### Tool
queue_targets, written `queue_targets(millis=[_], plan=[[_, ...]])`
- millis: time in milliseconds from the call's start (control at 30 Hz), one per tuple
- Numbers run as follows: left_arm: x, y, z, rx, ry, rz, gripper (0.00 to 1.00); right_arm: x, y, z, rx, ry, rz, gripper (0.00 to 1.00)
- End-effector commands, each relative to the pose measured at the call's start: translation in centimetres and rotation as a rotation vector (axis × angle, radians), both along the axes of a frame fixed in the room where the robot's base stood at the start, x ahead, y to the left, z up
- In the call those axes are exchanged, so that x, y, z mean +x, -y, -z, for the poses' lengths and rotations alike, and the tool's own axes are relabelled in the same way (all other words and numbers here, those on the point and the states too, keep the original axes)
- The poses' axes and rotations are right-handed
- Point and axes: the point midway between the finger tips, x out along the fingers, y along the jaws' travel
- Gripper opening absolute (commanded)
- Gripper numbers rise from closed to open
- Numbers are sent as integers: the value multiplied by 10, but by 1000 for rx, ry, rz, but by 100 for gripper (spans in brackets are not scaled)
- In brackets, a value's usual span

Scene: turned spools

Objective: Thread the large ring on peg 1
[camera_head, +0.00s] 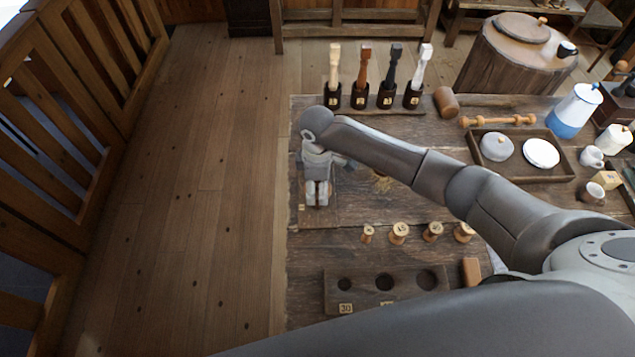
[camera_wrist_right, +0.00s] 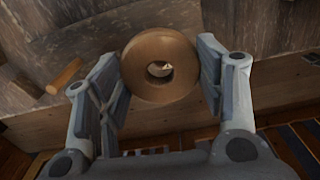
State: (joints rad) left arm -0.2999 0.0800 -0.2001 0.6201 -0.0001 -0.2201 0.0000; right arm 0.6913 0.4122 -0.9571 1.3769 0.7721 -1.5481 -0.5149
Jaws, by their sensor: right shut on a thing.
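My right gripper (camera_head: 318,203) points down over the left part of the table. In the right wrist view, the right gripper (camera_wrist_right: 160,82) is shut on a thick brown wooden ring (camera_wrist_right: 145,88), held between its two pads. A small pale spot shows through the ring's hole; I cannot tell what it is. A dark board (camera_head: 305,222) with a small label lies under the gripper in the head view. The hand and arm hide most of it, and I cannot read the peg number. My left gripper is out of view.
Several spools (camera_head: 398,234) stand in a row right of the gripper. A dark block with round holes (camera_head: 362,303) lies nearer. Several upright tools (camera_head: 361,75) stand in holders at the back. A tray (camera_head: 568,168) with dishes is at the right.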

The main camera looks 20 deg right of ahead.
Motion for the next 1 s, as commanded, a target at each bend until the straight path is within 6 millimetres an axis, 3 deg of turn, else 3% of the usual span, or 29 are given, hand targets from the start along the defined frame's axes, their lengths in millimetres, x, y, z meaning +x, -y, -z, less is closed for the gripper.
queue_targets(millis=[1000], plan=[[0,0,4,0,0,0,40,0,0,11,0,0,1,40]])
